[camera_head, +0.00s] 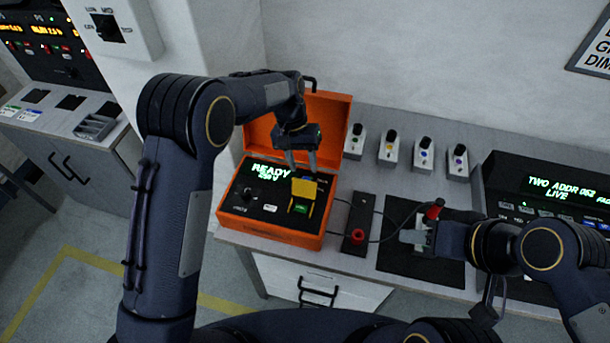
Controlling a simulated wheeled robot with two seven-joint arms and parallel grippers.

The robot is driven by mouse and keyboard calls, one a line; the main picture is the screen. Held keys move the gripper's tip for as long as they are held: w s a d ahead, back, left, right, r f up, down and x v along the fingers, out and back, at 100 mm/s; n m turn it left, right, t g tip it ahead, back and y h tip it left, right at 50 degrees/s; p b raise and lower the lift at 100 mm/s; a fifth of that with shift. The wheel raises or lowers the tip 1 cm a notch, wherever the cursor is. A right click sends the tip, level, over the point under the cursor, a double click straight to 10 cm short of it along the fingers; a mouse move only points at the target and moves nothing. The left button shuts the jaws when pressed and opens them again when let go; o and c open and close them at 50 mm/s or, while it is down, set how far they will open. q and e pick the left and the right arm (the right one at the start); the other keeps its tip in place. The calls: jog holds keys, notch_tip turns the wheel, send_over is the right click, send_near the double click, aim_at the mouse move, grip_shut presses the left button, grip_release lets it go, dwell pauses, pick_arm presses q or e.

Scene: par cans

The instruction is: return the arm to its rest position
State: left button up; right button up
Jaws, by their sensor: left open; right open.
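My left arm comes in from the left and bends over the open orange case (270,238). My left gripper (301,168) is open and empty, pointing down above the case panel, just behind the yellow flap (304,188). The panel display (271,172) reads READY. My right arm comes in from the right. My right gripper (408,237) is open over the dark mat (425,272), pointing left. A red-ended plug (433,212) on a black cable shows beside its fingers; I cannot tell if they touch it.
Several small grey units with coloured buttons (389,151) stand along the back of the bench (350,262). A black strip with a red knob (358,236) lies right of the case. A console (550,190) reading TWO ADDR stands at the right. A wall switch box (108,27) is upper left.

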pick_arm(q)
jog(key=shift+v, duration=0.9)
jog(key=s+a+r+n+t+h+b, duration=0.1)
jog(key=s+a+r+t, duration=0.1)
jog(key=s+a+r, duration=0.4)
jog(key=s+a+r+n+t+h, duration=0.1)
jog(key=s+a+r+n+h, duration=0.15)
jog(key=a+r, duration=0.55)
jog(key=s+a+f+t+y, duration=0.1)
jog(key=s+a+t, duration=0.1)
jog(key=s, duration=0.8)
jog(key=s+a+f+n+t, duration=0.1)
jog(key=s+a, duration=0.4)
jog(key=s, duration=0.5)
jog(key=shift+s+f+t+y+b, duration=0.2)
jog(key=shift+f+t+y+b, duration=0.25)
jog(key=shift+t, duration=0.65)
